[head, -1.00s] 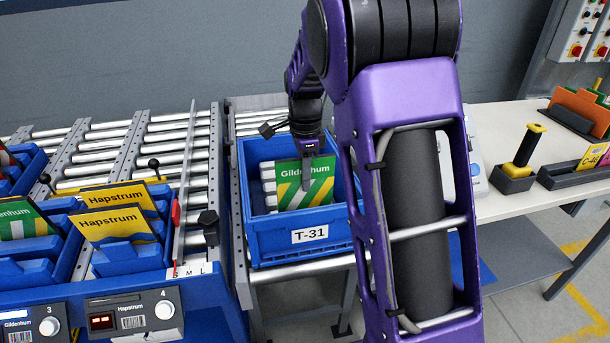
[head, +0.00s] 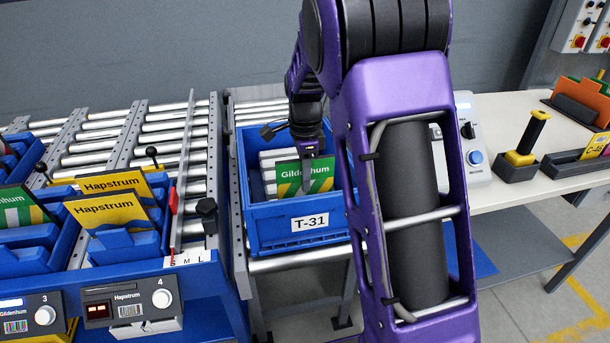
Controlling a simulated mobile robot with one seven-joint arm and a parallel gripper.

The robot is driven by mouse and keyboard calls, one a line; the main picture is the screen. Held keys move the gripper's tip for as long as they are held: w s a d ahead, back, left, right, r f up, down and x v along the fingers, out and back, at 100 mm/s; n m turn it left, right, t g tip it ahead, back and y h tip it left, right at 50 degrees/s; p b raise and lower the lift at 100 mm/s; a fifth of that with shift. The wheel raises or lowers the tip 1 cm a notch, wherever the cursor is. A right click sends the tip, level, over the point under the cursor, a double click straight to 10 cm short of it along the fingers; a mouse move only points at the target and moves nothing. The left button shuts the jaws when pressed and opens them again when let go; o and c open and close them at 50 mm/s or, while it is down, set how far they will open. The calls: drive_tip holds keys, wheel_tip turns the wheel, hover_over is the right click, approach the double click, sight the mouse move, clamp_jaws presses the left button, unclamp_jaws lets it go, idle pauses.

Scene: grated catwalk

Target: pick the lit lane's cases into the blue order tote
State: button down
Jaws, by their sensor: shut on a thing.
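The blue order tote (head: 295,240), labelled T-31, stands on rollers in the middle. My gripper (head: 308,180) points down into it, shut on a green Gildenhum case (head: 291,176) with yellow and white stripes. The case is upright, its lower part hidden behind the tote's front wall; I cannot tell whether it touches the floor. Yellow Hapstrum cases (head: 106,210) stand in a blue holder in lane 4, at left. Lane 4's label unit (head: 128,307) has a small red lit display. A green case (head: 20,212) stands in lane 3, partly cut off.
A blue-knobbed device (head: 466,165), a yellow-handled stamp-like tool (head: 525,145) and a grey tray (head: 570,168) are on the pale bench at right. My arm hides the tote's right side.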

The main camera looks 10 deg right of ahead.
drive_tip(key=shift+f+b, duration=0.8)
drive_tip(key=shift+f, duration=0.85)
drive_tip(key=c, duration=0.8)
unclamp_jaws()
drive_tip(key=shift+o, duration=0.2)
drive_tip(key=o, duration=0.4)
drive_tip(key=shift+r, duration=0.15)
drive_tip(key=shift+r+p, duration=3.4)
drive_tip(key=shift+r, duration=0.5)
